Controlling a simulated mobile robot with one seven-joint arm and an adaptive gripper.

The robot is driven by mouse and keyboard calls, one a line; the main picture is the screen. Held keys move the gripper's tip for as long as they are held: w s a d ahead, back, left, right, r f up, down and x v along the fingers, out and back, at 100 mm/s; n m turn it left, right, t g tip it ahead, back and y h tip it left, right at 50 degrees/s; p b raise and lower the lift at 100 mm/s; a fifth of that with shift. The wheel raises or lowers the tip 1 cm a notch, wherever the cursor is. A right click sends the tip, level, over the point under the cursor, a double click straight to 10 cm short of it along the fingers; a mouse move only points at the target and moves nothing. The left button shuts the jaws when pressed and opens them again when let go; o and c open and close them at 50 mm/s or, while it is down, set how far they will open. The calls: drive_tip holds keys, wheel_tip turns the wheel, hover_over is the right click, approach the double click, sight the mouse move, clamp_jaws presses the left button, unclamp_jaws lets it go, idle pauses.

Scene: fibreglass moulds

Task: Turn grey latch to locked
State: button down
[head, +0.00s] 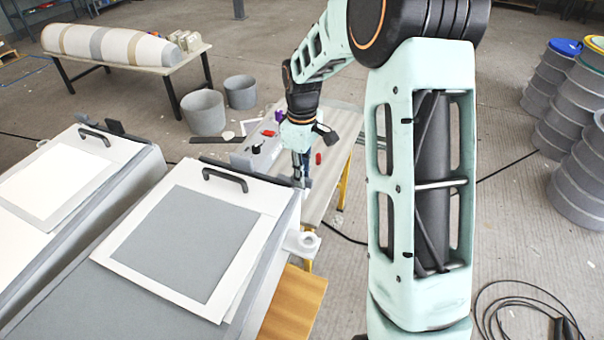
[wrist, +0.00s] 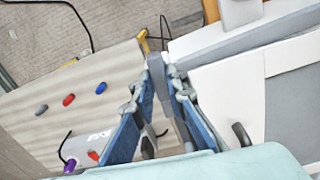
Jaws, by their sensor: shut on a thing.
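The grey latch (wrist: 179,112) shows in the wrist view as a narrow grey bar between my blue-sided fingers. My gripper (wrist: 167,72) is shut on it, at the edge of the mould with the white-framed grey panel. In the head view my gripper (head: 299,172) points down at the far right corner of that mould (head: 190,240). There the fingers hide most of the latch, so I cannot read its angle. A black handle (head: 225,180) stands on the panel near its far edge, left of my gripper.
A second mould (head: 60,185) with a handle lies to the left. A work table (head: 335,180) with small red, blue and purple items stands just beyond my gripper. Grey buckets (head: 203,112) are behind. Drums (head: 580,165) stand far right, and a cable (head: 530,310) lies on the floor.

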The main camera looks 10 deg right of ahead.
drive_tip(key=shift+n, duration=0.6)
drive_tip(key=c, duration=1.9)
unclamp_jaws()
drive_tip(key=shift+c, duration=0.2)
wheel_tip(320, 180, up, 12)
